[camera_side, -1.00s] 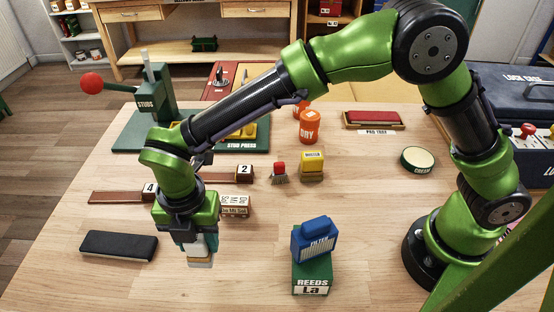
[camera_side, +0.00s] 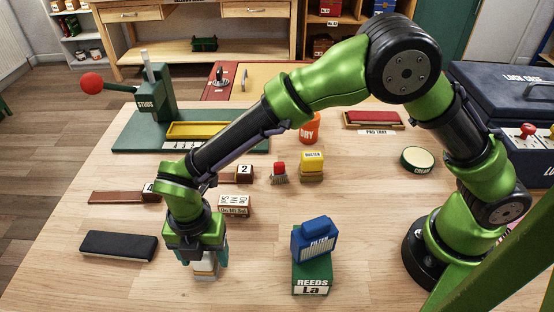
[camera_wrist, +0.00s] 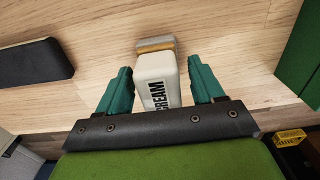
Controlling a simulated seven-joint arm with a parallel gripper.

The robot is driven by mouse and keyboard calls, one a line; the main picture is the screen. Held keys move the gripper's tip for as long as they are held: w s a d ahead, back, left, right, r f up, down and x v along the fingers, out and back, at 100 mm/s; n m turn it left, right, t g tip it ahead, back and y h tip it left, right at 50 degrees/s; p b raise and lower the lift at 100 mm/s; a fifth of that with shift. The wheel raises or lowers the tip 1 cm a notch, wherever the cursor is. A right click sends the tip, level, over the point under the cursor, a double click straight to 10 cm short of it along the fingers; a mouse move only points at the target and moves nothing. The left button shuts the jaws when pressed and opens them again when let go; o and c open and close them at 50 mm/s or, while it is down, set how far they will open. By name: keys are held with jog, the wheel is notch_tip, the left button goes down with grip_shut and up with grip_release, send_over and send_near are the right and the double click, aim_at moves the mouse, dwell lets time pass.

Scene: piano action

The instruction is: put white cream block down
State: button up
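The white cream block (camera_wrist: 157,82), lettered CREAM with a grey and tan end, stands between my gripper's teal fingers (camera_wrist: 160,82) in the wrist view. Narrow gaps show between the block and both fingers, so my gripper looks open around it. In the side view, my gripper (camera_side: 206,262) points down over the front left of the table. The block's lower end (camera_side: 205,271) shows between the fingers and appears to rest on the tabletop. Its upper part is hidden by my gripper.
A black pad (camera_side: 119,245) lies to the left. A blue FILTER block (camera_side: 314,238) sits on the green REEDS block (camera_side: 312,275) to the right. A lettered wooden block (camera_side: 234,205) is just behind. Bare table surrounds my gripper in front.

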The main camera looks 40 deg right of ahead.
notch_tip(320, 180, up, 12)
jog(key=shift+f, duration=0.15)
jog(key=d+r+m+t+y, duration=0.1)
jog(key=d+r+m, duration=0.4)
jog(key=d+m, duration=0.25)
jog(key=d+r+m+t+y, duration=0.1)
jog(key=d+r+m+t, duration=0.1)
jog(key=d+r+m, duration=0.55)
jog(key=s+d+f+m+t, duration=0.1)
jog(key=s+d+m, duration=0.3)
jog(key=d+m, duration=0.4)
jog(key=s+d+f+m+t, duration=0.1)
jog(key=s+d+m+t, duration=0.2)
jog(key=s+d+m, duration=0.2)
jog(key=d+m, duration=0.3)
jog(key=shift+s+d, duration=0.15)
jog(key=shift+d, duration=0.25)
